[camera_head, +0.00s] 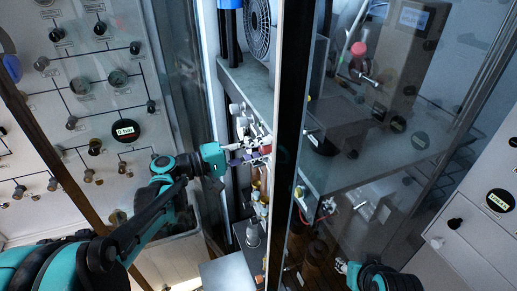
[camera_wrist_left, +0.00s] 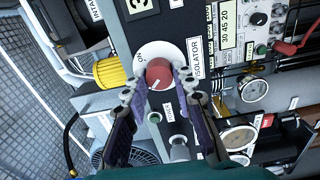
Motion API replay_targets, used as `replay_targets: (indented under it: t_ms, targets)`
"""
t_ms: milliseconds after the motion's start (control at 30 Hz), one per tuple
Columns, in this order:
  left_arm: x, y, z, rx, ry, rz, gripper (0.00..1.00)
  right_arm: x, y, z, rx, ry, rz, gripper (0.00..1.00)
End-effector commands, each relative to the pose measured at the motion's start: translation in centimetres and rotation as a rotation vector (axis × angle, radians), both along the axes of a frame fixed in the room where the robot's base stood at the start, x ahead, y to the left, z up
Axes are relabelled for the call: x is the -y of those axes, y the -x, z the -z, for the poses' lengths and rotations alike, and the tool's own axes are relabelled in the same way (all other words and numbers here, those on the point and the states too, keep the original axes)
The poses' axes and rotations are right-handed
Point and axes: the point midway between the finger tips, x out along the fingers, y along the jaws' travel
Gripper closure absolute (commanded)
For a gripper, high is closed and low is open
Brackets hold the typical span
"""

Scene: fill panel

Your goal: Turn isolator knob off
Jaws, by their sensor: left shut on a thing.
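The round red isolator knob (camera_wrist_left: 160,73) sits on a white disc, beside a vertical "ISOLATOR" label (camera_wrist_left: 195,58) in the left wrist view. A pale line shows on the knob's face. My left gripper (camera_wrist_left: 161,88) has one finger on each side of the knob and is shut on it. In the head view my left gripper (camera_head: 243,150) reaches from the left to the narrow panel face; the knob is too small and covered to make out there. A teal and black arm part (camera_head: 380,278) shows at the bottom right; its fingers cannot be made out.
A yellow cylinder (camera_wrist_left: 107,72) is left of the knob. A silver push button (camera_wrist_left: 179,141) and round gauges (camera_wrist_left: 238,137) lie below and right. In the head view a dark door-frame post (camera_head: 288,130) stands just right of the gripper, with glass beyond. A wall panel with many knobs (camera_head: 85,90) is at left.

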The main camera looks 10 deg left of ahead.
Motion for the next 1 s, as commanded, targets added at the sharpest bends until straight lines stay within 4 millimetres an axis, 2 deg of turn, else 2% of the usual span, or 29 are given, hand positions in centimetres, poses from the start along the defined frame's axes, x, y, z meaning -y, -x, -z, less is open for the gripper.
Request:
replay_targets:
  t_ms: [600,633,700,1000]
  targets:
    - [0.05,0.03,-0.03,-0.032,0.020,0.002,1.00,0.00,0.00,0.01,0.000,0.000,0.000,0.60]
    - [0.04,0.03,-0.03,-0.032,0.020,0.002,0.66,0.00,0.00,0.01,0.000,0.000,0.000,0.60]
    - [0.04,0.03,-0.02,-0.032,0.020,0.001,0.53,0.00,0.00,0.01,0.000,0.000,0.000,0.60]
    - [-0.10,0.06,-0.01,-0.032,0.019,0.000,0.53,0.00,0.00,0.01,0.000,0.000,0.000,0.60]
